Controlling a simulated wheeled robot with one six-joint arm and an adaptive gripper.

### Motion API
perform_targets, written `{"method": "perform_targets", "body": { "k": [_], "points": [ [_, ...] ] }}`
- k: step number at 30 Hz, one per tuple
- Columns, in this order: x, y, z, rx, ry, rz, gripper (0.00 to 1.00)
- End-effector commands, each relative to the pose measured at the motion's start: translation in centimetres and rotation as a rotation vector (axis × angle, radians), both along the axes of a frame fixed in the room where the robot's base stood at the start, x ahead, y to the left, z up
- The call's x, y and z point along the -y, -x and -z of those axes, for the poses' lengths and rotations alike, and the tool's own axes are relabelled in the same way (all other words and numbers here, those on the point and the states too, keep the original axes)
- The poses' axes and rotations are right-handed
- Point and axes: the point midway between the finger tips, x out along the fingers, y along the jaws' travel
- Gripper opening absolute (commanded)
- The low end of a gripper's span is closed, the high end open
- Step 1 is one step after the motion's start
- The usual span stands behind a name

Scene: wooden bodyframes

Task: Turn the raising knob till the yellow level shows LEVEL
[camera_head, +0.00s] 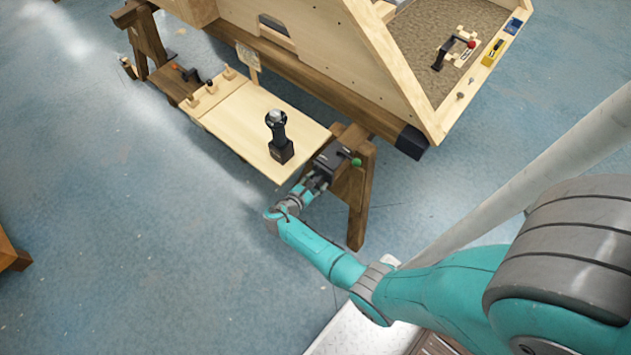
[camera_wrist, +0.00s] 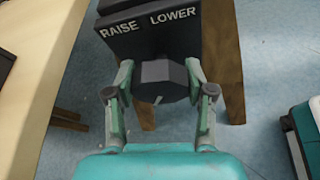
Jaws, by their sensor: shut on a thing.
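The dark faceted knob (camera_wrist: 165,82) sits on the front of a black box (camera_wrist: 150,38) marked RAISE on the left and LOWER on the right. A pale pointer line shows near the knob's lower edge. My gripper (camera_wrist: 160,74) is shut on the knob, one finger on each side. In the head view my gripper (camera_head: 320,180) is at the black box (camera_head: 334,160) on the near trestle, and the knob is hidden there. The yellow level (camera_head: 492,53) lies on the wooden frame's right rim. Its reading is too small to tell.
A green ball (camera_head: 356,162) sits beside the box. The wooden body (camera_head: 330,60) rests above the trestle (camera_head: 358,200).

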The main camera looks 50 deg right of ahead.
Motion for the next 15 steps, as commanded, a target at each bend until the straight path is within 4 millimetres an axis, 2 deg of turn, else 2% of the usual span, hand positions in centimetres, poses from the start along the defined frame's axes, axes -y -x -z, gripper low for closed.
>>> {"method": "perform_targets", "body": {
  "k": [6,15],
  "points": [
    [0.02,0.15,0.03,0.169,-0.005,0.000,0.19],
    [0.01,0.13,0.05,0.325,-0.011,0.000,0.19]
  ]
}}
